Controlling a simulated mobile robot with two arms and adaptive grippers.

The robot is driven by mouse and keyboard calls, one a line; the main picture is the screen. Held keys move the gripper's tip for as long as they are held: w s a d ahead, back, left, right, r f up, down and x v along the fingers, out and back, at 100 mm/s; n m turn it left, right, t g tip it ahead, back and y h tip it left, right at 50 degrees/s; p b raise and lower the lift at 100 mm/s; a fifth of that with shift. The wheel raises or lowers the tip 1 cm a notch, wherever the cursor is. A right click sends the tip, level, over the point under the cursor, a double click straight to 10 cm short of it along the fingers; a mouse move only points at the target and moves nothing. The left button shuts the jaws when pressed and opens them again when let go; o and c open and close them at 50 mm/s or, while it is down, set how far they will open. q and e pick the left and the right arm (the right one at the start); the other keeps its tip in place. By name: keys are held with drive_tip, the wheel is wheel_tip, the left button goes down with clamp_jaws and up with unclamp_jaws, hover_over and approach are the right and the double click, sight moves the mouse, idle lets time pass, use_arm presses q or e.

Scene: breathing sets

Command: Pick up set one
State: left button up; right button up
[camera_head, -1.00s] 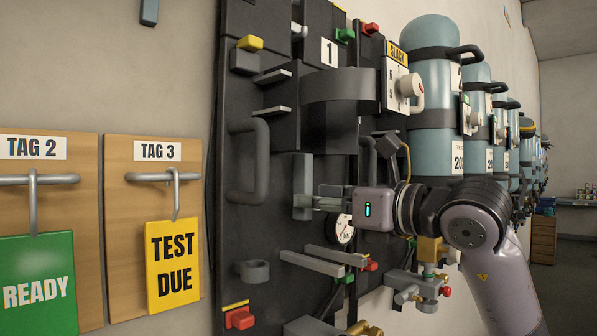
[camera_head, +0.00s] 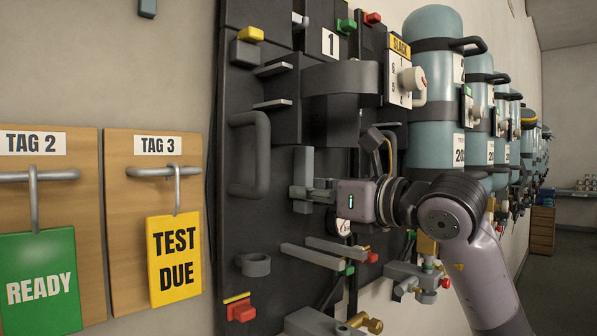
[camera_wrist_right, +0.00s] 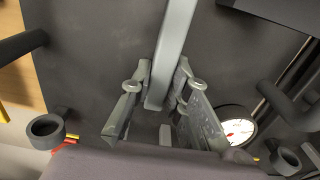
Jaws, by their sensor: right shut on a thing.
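Set one is a dark backplate (camera_head: 283,215) marked with a white "1" label (camera_head: 330,42). It stands at the wall with two curved side handles, a wide strap (camera_head: 343,79) and a gauge (camera_wrist_right: 238,130). A grey upright bar (camera_head: 303,163) stands out at its middle. My right gripper (camera_head: 308,195) is shut on this bar, coming from the right. In the right wrist view the bar (camera_wrist_right: 172,55) runs down between the two fingers (camera_wrist_right: 160,95), and its lower end shows there. The left gripper is not in view.
Several blue cylinders (camera_head: 433,85) with dark bands line the wall to the right. Tag boards with a green "READY" tag (camera_head: 40,282) and a yellow "TEST DUE" tag (camera_head: 174,258) are at left. Floor at far right is clear.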

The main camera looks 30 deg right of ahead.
clamp_jaws()
drive_tip(key=shift+d+r, duration=0.2)
drive_tip(key=shift+r, duration=0.05)
drive_tip(key=shift+s+r, duration=0.1)
